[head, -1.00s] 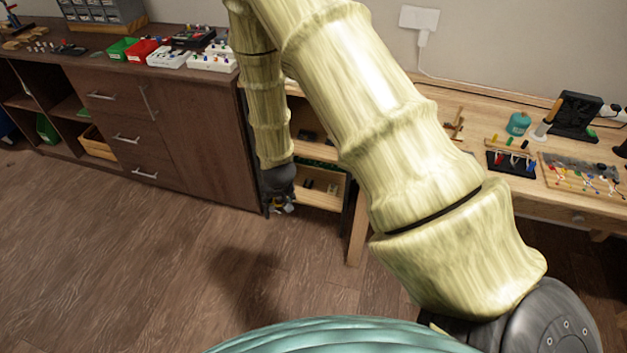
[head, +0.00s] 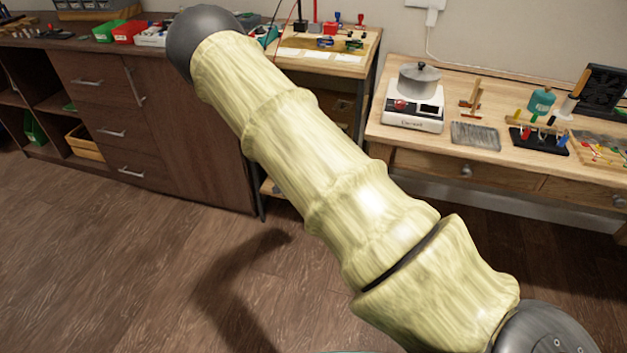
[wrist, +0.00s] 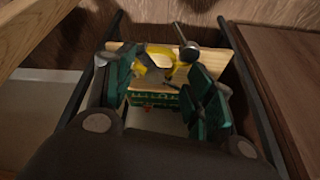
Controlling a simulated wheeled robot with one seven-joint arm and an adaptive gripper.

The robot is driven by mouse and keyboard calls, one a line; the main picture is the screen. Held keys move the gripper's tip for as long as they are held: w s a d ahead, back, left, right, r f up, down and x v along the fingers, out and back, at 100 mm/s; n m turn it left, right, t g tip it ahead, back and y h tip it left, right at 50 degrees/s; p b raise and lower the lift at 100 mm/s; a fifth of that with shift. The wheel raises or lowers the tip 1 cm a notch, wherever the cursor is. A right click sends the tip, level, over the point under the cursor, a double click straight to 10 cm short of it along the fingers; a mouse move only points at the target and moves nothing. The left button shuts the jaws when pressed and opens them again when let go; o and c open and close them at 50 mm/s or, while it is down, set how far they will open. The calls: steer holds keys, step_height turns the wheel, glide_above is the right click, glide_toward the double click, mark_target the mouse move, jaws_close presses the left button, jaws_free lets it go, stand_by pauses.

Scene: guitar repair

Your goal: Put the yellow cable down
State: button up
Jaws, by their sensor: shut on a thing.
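In the wrist view my gripper (wrist: 163,72) has its dark green fingers on either side of the yellow cable (wrist: 151,59), and it is shut on it. A curved yellow part shows between the fingertips; the rest of the cable is hidden or too dim to tell. The gripper is inside the frame of the narrow shelf rack, between its dark posts. In the head view the gripper and the cable are hidden behind my arm.
The narrow rack's wooden top (head: 352,63) holds small electronic parts. A dark wood cabinet (head: 190,140) stands to its left. To its right, a wooden workbench (head: 430,155) carries a scale with a pot (head: 414,100). The floor in front is clear.

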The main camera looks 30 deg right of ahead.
steer(key=w+a+f+m+g+h+b, duration=0.1)
steer(key=w+a+f+m+b, duration=0.2)
steer(key=w+f+b, duration=0.55)
steer(key=w+a+f+m+g+b, duration=0.1)
steer(key=w+a+f+m+b, duration=0.2)
steer(key=w+f+b, duration=0.55)
steer(key=d+b, duration=0.2)
steer(key=d, duration=0.2)
steer(key=s+d+f+b, duration=0.1)
steer(key=d+b, duration=0.1)
steer(key=d, duration=0.3)
steer(key=d+b, duration=0.3)
steer(key=d, duration=0.1)
steer(key=shift+s+d+f, duration=0.15)
steer(key=shift+s+d, duration=0.05)
steer(key=shift+s, duration=0.2)
steer(key=d+b, duration=0.1)
steer(key=d, duration=0.1)
steer(key=d+f+b, duration=0.1)
steer(key=d, duration=0.1)
steer(key=shift+w+f+b, duration=0.1)
steer(key=shift+f+b, duration=0.1)
steer(key=shift+b, duration=0.15)
steer(key=shift+f, duration=0.1)
steer(key=o, duration=1.1)
